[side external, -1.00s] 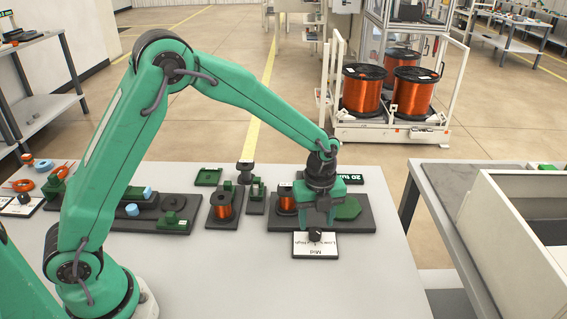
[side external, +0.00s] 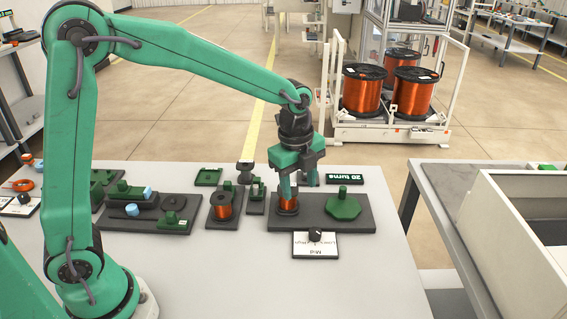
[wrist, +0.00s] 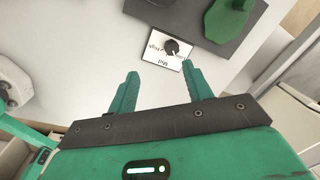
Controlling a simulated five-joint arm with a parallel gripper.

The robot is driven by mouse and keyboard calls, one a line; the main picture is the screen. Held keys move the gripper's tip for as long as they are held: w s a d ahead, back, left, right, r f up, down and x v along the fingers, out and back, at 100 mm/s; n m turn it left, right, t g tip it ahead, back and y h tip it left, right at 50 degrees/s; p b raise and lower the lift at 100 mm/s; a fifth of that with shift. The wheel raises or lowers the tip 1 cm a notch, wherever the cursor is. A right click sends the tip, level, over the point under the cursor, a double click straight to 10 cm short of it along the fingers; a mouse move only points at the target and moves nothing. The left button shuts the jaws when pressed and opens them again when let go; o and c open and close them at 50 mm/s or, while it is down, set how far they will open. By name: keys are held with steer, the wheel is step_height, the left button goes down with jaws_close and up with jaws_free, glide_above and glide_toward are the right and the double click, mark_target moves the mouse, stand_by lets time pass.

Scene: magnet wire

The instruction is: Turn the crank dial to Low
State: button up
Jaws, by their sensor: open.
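The crank dial (side external: 316,234) is a small black knob on a white card (side external: 316,250) at the front edge of a dark base plate. The card's printing reads upside down in the side view, with "Mid" and a Low-to-High scale. The knob's setting is too small to tell. In the wrist view the dial (wrist: 172,47) and its card (wrist: 156,52) lie beyond my fingertips. My gripper (side external: 299,187) is open and empty, above the back left of the plate and apart from the dial. Both fingers (wrist: 160,72) show spread in the wrist view.
A green hexagonal part with a post (side external: 344,206) stands on the plate's right side. A "20 turns" display (side external: 345,179) is at the back. Another copper spool (side external: 223,208) stands left. The table front is clear.

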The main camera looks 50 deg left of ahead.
steer(key=s+a+r+n+t, duration=0.1)
steer(key=s+a+r+n, duration=0.2)
steer(key=s+n, duration=0.4)
steer(key=s+a+r+n+t, duration=0.2)
steer(key=s+a+r+n, duration=0.2)
steer(key=s+r+n, duration=0.2)
steer(key=shift+s+r+n, duration=0.2)
steer(key=shift+s+n, duration=0.4)
steer(key=shift+s, duration=0.25)
steer(key=shift+a, duration=0.1)
stand_by(0.4)
steer(key=s+a+n+t, duration=0.1)
steer(key=s+n, duration=0.4)
steer(key=shift+s+a+f+n+t, duration=0.2)
steer(key=shift+s+a+n+t, duration=0.1)
steer(key=shift+s, duration=0.1)
